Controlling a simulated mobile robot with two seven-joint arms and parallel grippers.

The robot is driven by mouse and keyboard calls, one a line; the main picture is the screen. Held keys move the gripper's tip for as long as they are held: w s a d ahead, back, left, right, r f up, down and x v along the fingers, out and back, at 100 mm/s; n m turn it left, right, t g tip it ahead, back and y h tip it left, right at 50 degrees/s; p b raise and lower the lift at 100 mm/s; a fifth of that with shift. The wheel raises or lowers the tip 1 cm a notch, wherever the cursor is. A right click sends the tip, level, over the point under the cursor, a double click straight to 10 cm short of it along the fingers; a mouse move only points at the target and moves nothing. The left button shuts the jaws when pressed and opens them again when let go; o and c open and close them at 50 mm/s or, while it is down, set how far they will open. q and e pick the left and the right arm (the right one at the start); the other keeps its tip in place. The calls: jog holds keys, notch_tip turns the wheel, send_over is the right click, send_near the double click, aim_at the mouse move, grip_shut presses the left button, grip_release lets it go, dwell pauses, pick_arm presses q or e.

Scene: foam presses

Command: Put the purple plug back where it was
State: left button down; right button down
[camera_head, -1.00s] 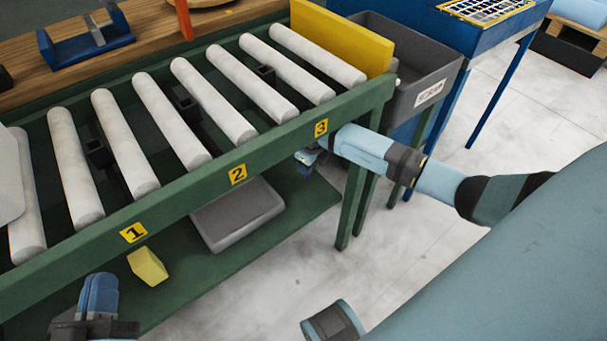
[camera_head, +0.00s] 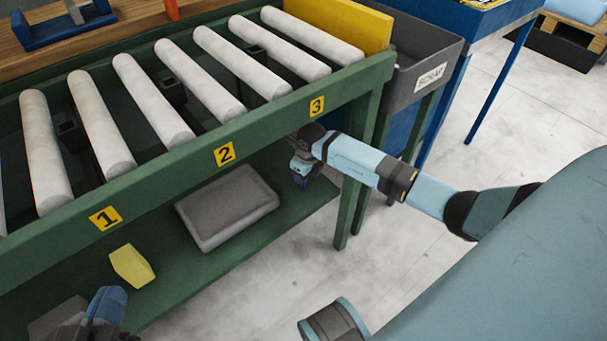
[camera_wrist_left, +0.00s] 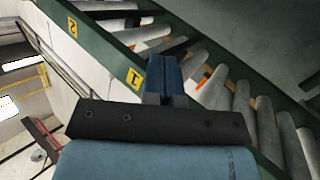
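I see no purple plug in either view. My left gripper (camera_head: 112,297) is at the bottom left of the head view, in front of the green roller table and below label 1 (camera_head: 105,218). In the left wrist view its blue fingers (camera_wrist_left: 163,72) lie together with nothing visible between them. My right gripper (camera_head: 301,174) hangs below the rail near label 3 (camera_head: 317,106), above the lower shelf. It is small and dark, so whether it is open or holds something cannot be told.
The green roller table (camera_head: 160,179) carries several pale rollers with dark square fittings (camera_head: 70,131) between them. Its lower shelf (camera_head: 185,272) holds a grey tray-like block (camera_head: 228,205) and a yellow block (camera_head: 131,266). A grey scrap bin (camera_head: 425,65) stands at the right end.

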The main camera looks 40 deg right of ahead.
jog(key=c, duration=0.9)
grip_release()
jog(key=shift+f, duration=0.1)
jog(key=shift+o, duration=0.2)
jog(key=r+p, duration=0.1)
jog(key=r, duration=0.1)
jog(key=r+p, duration=0.1)
jog(key=r, duration=0.1)
jog(key=r+p, duration=0.1)
jog(key=r, duration=0.1)
jog(key=shift+s+d+r, duration=0.25)
jog(key=shift+s+r, duration=0.25)
jog(key=shift+r, duration=0.4)
pick_arm(q)
notch_tip(320, 180, up, 5)
jog(key=shift+a+f+n+t, duration=0.2)
jog(key=shift+n+t, duration=0.1)
jog(key=shift+t, duration=0.7)
